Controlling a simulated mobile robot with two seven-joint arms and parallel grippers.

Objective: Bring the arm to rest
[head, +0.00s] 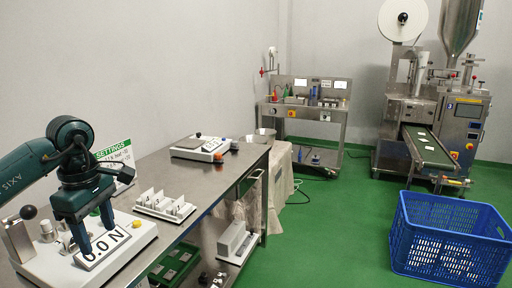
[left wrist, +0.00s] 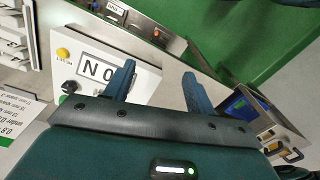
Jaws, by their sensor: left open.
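My left gripper (head: 94,230) hangs over the near left end of the steel table (head: 212,195), its fingers pointing down and apart. My right gripper is in neither view.
A green settings sign (head: 113,152) is behind my arm. A blue crate (head: 450,240) stands on the green floor at right. A packing machine (head: 430,110) and a steel bench (head: 305,108) are at the back.

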